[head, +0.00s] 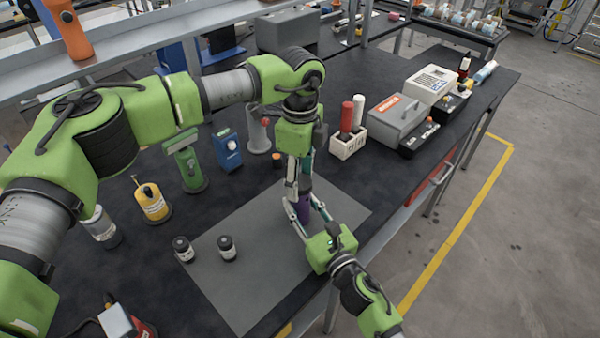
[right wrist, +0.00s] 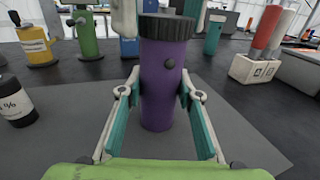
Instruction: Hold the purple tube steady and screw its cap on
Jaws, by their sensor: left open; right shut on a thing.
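The purple tube (head: 303,208) stands upright on the grey mat, and it also shows in the right wrist view (right wrist: 163,85). A dark ribbed cap (right wrist: 166,27) sits on its top; whether it is fully tight cannot be told. My right gripper (right wrist: 160,92) is shut on the tube's body, one finger on each side. My left gripper (head: 298,184) points down from above and is open, its fingers on either side of the cap in the right wrist view, apart from it. In the head view my left gripper hides the cap.
The grey mat (head: 255,270) is mostly bare. Two small dark jars (head: 227,248) (head: 183,249) stand at its left. A white rack (head: 347,142) with red and white tubes stands behind right. Blue (head: 228,150) and green (head: 185,163) devices and a yellow bottle (head: 152,204) stand back left.

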